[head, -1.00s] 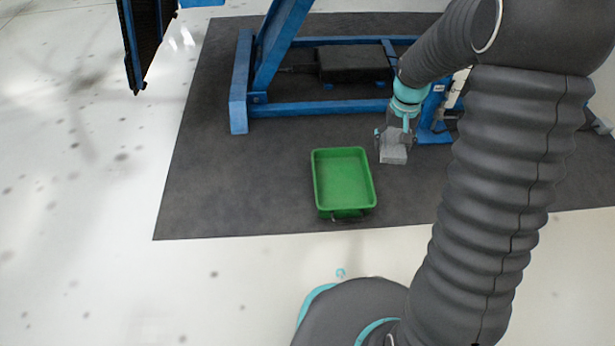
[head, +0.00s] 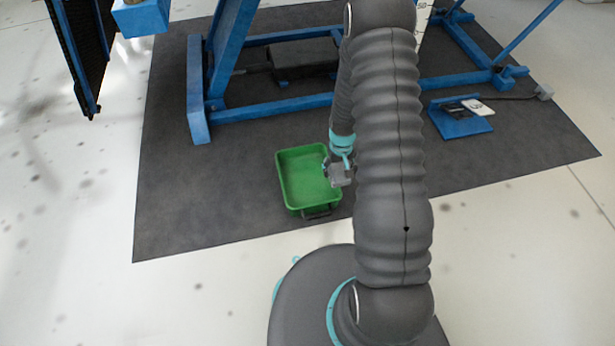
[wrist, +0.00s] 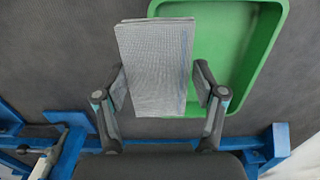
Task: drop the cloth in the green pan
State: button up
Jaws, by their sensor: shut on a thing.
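The green pan (head: 306,207) lies on the dark mat, left of my arm in the head view. It is open and looks empty where I can see into it. It also shows in the wrist view (wrist: 268,55), behind and right of the cloth. The grey folded cloth (wrist: 157,62) is between the fingers of my gripper (wrist: 160,92), which is shut on it. In the head view the cloth (head: 340,178) hangs over or beside the pan's right edge, and I cannot tell its exact height. The cloth hides part of the pan in the wrist view.
A blue steel frame (head: 200,105) stands behind the pan, with a black box (head: 303,60) inside it. A blue tray (head: 462,122) with small items lies to the right. The dark mat (head: 210,200) is clear left of the pan.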

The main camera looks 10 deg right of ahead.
jog(key=shift+s+d+f, duration=0.15)
jog(key=shift+s+f, duration=0.1)
jog(key=shift+f, duration=0.15)
jog(key=shift+w+f, duration=0.15)
jog(key=shift+f, duration=0.15)
send_over(308, 182)
notch_tip(308, 182, down, 7)
jog(key=shift+w+r+b, duration=0.1)
jog(key=shift+r+b, duration=0.05)
jog(key=shift+b, duration=0.2)
jog(key=shift+f, duration=1.95)
jog(key=shift+f, duration=0.1)
jog(key=shift+f+b, duration=0.15)
jog(key=shift+b, duration=0.25)
jog(key=o, duration=1)
jog(key=shift+r, duration=0.2)
